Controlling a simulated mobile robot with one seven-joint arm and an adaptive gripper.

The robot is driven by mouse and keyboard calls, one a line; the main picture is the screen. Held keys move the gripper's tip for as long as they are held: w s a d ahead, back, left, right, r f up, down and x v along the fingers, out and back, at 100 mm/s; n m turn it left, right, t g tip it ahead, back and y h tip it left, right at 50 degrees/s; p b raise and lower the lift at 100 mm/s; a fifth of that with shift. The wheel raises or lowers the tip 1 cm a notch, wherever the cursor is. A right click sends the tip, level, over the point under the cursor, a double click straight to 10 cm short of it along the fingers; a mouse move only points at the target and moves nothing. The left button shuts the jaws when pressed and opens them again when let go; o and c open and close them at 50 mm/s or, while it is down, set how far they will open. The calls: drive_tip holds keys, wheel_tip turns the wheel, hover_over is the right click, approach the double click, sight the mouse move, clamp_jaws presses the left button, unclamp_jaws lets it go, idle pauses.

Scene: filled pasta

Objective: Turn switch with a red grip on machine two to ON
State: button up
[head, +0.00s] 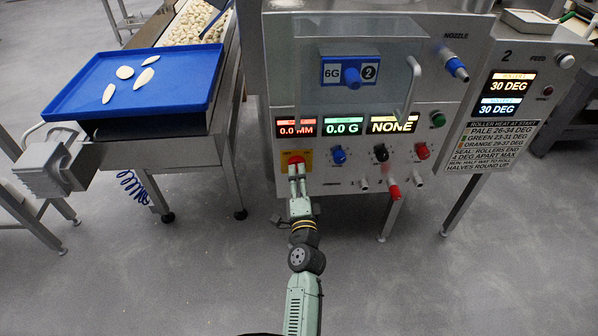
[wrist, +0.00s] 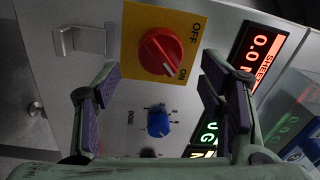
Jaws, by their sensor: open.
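The switch with the red grip (head: 295,160) sits on a yellow plate at the lower left of machine two's front panel. In the wrist view the round red grip (wrist: 157,53) has a white mark at its lower right, near the word ON; OFF is printed above that at the plate's right side. My gripper (head: 297,166) is at the switch in the head view and partly covers the plate. In the wrist view my gripper (wrist: 148,82) is open, with one finger on each side and the grip between and beyond them. I see no contact with the grip.
Right of the switch are small displays (head: 343,126), a blue knob (head: 338,156), a black knob (head: 380,152) and a red knob (head: 422,151). A metal bracket (wrist: 80,41) juts out left of the plate. A blue tray (head: 135,80) with pasta pieces stands left.

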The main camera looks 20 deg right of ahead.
drive_tip(key=shift+v, duration=1.65)
